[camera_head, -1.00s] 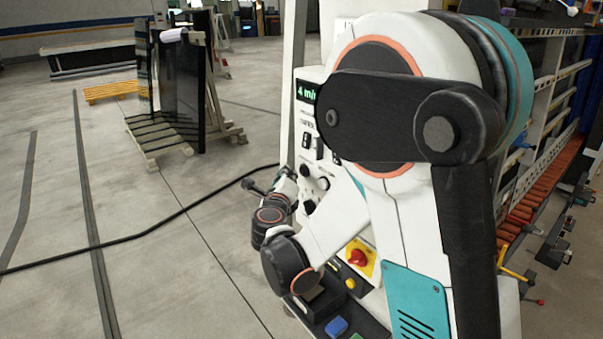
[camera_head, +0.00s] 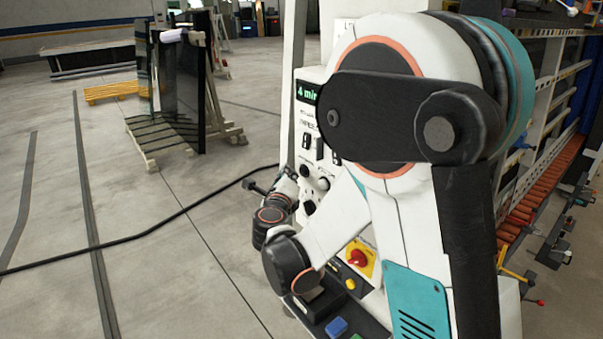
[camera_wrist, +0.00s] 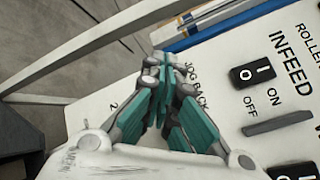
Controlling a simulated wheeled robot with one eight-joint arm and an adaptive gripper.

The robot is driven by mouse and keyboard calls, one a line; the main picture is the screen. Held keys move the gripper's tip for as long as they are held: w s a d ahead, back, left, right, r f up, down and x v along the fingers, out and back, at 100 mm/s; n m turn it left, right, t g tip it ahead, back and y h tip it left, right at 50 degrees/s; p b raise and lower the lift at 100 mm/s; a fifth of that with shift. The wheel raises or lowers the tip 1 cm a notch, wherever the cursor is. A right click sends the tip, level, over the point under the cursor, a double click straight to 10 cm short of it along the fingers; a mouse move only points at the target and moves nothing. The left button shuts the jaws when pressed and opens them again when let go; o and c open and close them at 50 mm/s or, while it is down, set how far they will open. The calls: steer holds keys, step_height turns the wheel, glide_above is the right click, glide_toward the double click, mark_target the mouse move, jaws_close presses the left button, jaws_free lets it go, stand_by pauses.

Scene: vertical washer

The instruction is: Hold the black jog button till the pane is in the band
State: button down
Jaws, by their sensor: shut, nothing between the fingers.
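My gripper (camera_wrist: 163,68) shows in the wrist view with its teal finger pads together and nothing seen between them. Its fingertips are over the white control panel (camera_wrist: 228,50), beside the printed words "JOG BACK". No black jog button shows clearly; the spot by the label is covered by my fingers, and I cannot tell whether they touch or press a button. I cannot make out a pane in the washer or a band.
A black rocker switch (camera_wrist: 254,74) marked INFEED, ON and OFF is right of my fingers. A red knob on a yellow plate (camera_head: 358,259) is lower on the machine. Orange rollers (camera_head: 540,185) run at right. Dark glass panes (camera_head: 180,90) lean on a far rack. Floor at left is open.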

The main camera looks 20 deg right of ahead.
steer(key=shift+d, duration=0.15)
stand_by(0.4)
steer(key=shift+w+d, duration=0.1)
steer(key=shift+d, duration=0.2)
